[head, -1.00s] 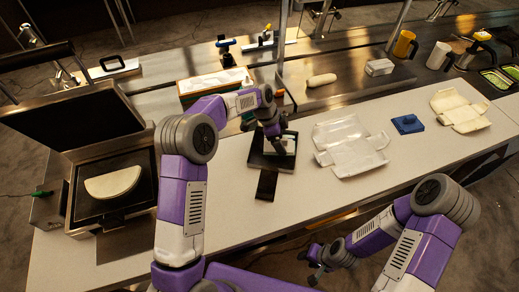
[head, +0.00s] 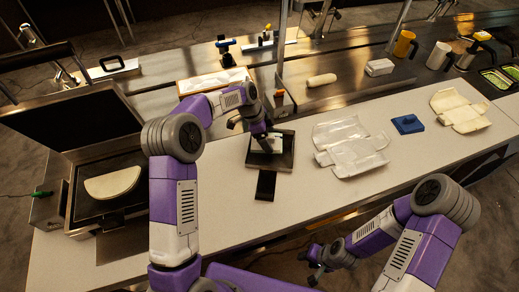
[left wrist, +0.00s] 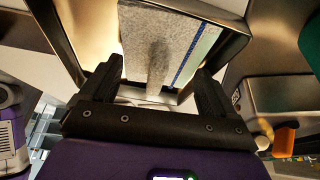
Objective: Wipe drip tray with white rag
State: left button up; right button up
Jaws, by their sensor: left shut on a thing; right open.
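The drip tray (head: 287,160) is a dark, square, shallow tray on the pale counter, near the middle of the head view. Its metal rim also shows in the left wrist view (left wrist: 228,48). The white rag (head: 276,147) lies within the tray under my left gripper (head: 266,143). In the left wrist view the rag (left wrist: 140,45) looks grey-white with a blue stripe. My left gripper (left wrist: 158,88) is shut on the rag; the exact grip is hard to see. My right gripper (head: 316,262) is open and empty, low in front of the counter.
A flat black piece (head: 265,185) lies before the tray. A griddle press (head: 80,215) with a tortilla (head: 113,183) stands left, lid raised. Crumpled clear packaging (head: 350,148) and a blue item (head: 407,124) lie right. A box (head: 212,82) stands behind.

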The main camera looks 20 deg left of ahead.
pick_arm(q)
jog(key=o, duration=0.8)
jog(key=shift+f, duration=0.1)
jog(key=c, duration=1)
jog(key=shift+c, duration=0.8)
jog(key=shift+r+p, duration=1.65)
jog(key=shift+r, duration=0.95)
jog(key=shift+f, duration=0.1)
